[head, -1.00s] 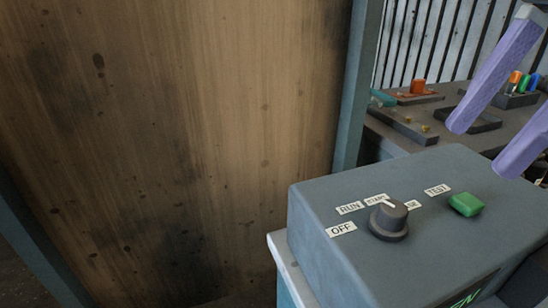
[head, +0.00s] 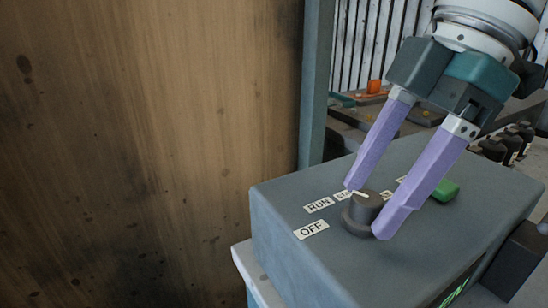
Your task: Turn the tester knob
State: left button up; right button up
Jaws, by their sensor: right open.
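The tester is a grey-blue box (head: 300,235) at the lower right of the head view. Its dark grey knob (head: 364,207) stands on the top face, with a white pointer line on its cap. Labels sit around it: OFF (head: 311,230), RUN (head: 318,205) and others partly covered by my fingers. My right gripper (head: 368,212) comes down from the upper right. Its two lilac fingers are open, one on the far left side of the knob and one on the near right side. I cannot tell whether they touch it. My left gripper is not in view.
A green button (head: 446,191) on the box is partly behind my right finger. A wooden panel (head: 150,150) fills the left side. A workbench at the back right holds an orange part (head: 374,87) and dark bottle-like items (head: 510,142).

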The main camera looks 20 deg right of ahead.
grip_shut()
dwell(0.5)
